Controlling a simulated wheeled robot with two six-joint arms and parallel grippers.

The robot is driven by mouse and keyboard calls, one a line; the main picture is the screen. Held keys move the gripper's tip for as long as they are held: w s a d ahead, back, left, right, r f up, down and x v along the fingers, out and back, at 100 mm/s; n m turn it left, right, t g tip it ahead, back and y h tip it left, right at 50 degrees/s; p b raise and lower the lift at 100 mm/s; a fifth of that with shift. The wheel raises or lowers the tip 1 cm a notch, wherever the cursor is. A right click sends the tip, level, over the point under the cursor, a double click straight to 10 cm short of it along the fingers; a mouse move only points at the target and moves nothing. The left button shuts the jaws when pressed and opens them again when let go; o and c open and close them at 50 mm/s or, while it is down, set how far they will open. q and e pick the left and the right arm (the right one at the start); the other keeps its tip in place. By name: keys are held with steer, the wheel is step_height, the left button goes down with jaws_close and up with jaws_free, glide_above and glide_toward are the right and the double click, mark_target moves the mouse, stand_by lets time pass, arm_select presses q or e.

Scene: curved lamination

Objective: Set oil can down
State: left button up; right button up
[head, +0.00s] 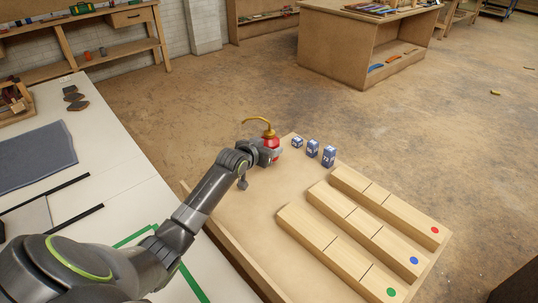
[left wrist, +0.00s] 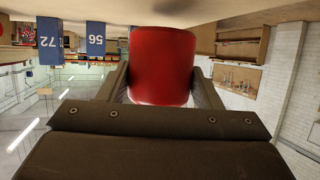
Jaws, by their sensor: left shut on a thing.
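The oil can is red with a curved brass spout (head: 260,125). Its red body (head: 272,143) shows at the end of my left arm in the head view. My left gripper (head: 268,154) is shut on the oil can, near the far left corner of the wooden board. In the left wrist view, the red can body (left wrist: 160,65) sits between the two fingers (left wrist: 161,88). The gripper hides part of the can, and I cannot tell whether its base touches the board. My right gripper is not in view.
Several blue numbered blocks (head: 312,148) stand just right of the can. Three long wooden bars (head: 372,240) with coloured dots lie on the board (head: 245,208). A white table (head: 110,155) with a grey cloth (head: 35,158) is at left. Board left of the bars is bare.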

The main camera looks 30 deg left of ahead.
arm_select(q)
steer(key=shift+f, duration=1)
steer(key=shift+f, duration=0.15)
steer(key=o, duration=1.2)
steer(key=shift+c, duration=0.2)
steer(key=shift+r, duration=0.2)
steer(key=shift+s, duration=0.3)
steer(key=v, duration=1.1)
steer(key=shift+s+r+p, duration=0.15)
steer(key=shift+s+p, duration=0.05)
steer(key=shift+p, duration=0.15)
